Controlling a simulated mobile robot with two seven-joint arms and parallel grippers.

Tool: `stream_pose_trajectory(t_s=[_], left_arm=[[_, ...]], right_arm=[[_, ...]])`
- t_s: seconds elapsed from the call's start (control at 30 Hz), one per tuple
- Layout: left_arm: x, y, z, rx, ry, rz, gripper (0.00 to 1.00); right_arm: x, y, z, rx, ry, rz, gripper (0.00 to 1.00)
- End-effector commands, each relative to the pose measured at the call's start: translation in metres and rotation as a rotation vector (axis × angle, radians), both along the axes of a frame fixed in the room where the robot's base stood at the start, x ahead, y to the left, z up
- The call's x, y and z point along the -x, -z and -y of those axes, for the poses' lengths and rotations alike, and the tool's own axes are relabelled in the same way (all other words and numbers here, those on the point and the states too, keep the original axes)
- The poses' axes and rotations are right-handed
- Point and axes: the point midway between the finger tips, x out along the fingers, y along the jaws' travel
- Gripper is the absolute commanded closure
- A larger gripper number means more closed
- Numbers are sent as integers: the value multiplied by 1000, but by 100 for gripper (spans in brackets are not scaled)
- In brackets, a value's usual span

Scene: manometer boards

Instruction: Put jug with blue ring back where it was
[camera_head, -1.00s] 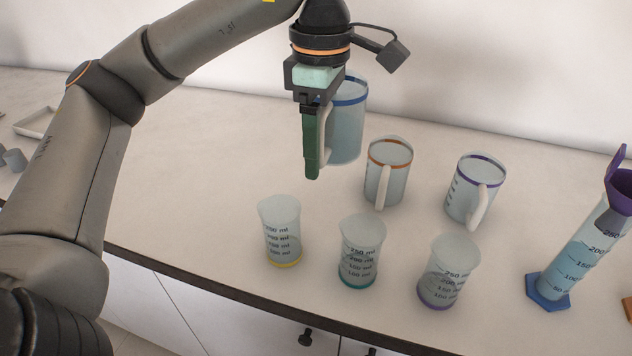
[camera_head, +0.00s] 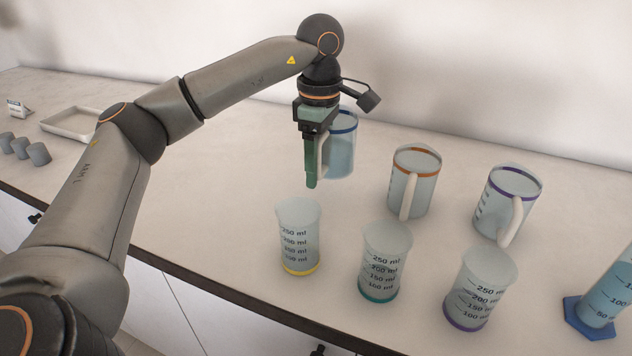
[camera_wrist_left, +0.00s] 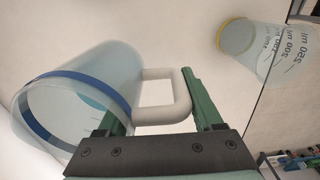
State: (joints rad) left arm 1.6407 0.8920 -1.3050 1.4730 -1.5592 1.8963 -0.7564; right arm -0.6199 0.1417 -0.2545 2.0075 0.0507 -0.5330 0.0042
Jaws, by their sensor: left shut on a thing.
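The jug with the blue ring (camera_head: 341,155) stands roughly upright behind the beaker row, to the left of the other jugs. Something bluish shows inside it. My left gripper (camera_head: 312,172) points down and is shut on its pale handle, partly hiding the jug. In the left wrist view the jug (camera_wrist_left: 52,128) lies to the left, with its handle (camera_wrist_left: 165,92) between the green fingers of the gripper (camera_wrist_left: 155,110). I cannot tell whether the jug's base touches the counter. My right gripper is not in view.
A jug with an orange ring (camera_head: 418,185) and one with a purple ring (camera_head: 510,200) stand to the right. Beakers with yellow (camera_head: 299,240), teal (camera_head: 385,265) and purple (camera_head: 475,292) bases line the front. A tray (camera_head: 70,124) lies far left. Counter left of the jug looks clear.

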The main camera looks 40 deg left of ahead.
Motion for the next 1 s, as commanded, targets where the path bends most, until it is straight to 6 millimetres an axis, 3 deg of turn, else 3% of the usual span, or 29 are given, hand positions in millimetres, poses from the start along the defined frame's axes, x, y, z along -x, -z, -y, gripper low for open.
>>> stream_pose_trajectory(t_s=[0.37,0.53,0.93,0.97,1.0], left_arm=[[-13,26,-17,0,-1,1,100],[-13,51,-17,0,0,2,100],[-13,58,-16,0,0,3,100],[-12,59,-16,0,0,1,31],[-12,58,-16,1,0,1,27]], right_arm=[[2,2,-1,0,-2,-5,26],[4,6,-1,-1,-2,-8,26],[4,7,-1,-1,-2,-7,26],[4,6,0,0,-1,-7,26],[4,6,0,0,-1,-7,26]])
